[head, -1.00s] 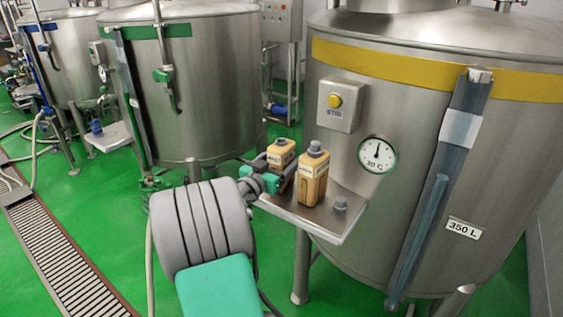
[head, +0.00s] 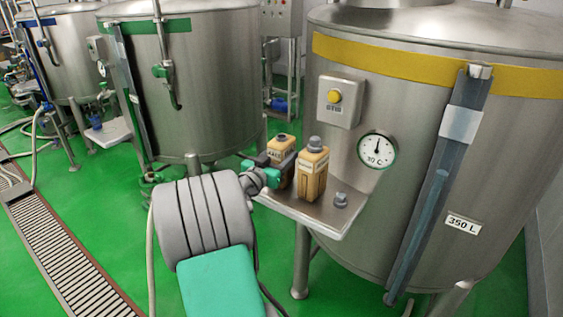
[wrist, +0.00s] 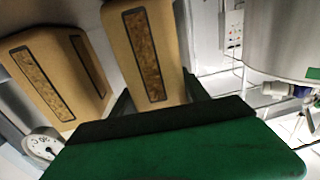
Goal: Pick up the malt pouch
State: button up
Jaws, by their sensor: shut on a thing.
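The malt pouch (head: 279,177) is a tan, block-shaped pack with a dark cap and a pale label on its upper front. It stands upright at the left end of a steel shelf (head: 325,226) on the large tank. My gripper (head: 274,167) is shut on the pouch from the left side, one finger across its front. Whether its base touches the shelf is hidden. In the wrist view the pouch (wrist: 153,55) rises between the fingers, with its brown window facing the camera.
A second, similar tan pouch (head: 313,178) with a grey cap stands close to the right. A small grey knob-like piece (head: 341,200) is at the shelf's right. The yellow-banded tank (head: 450,150), with gauge (head: 377,150) and button box (head: 341,102), stands behind.

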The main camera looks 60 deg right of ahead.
grip_shut()
jog(key=shift+r, duration=0.15)
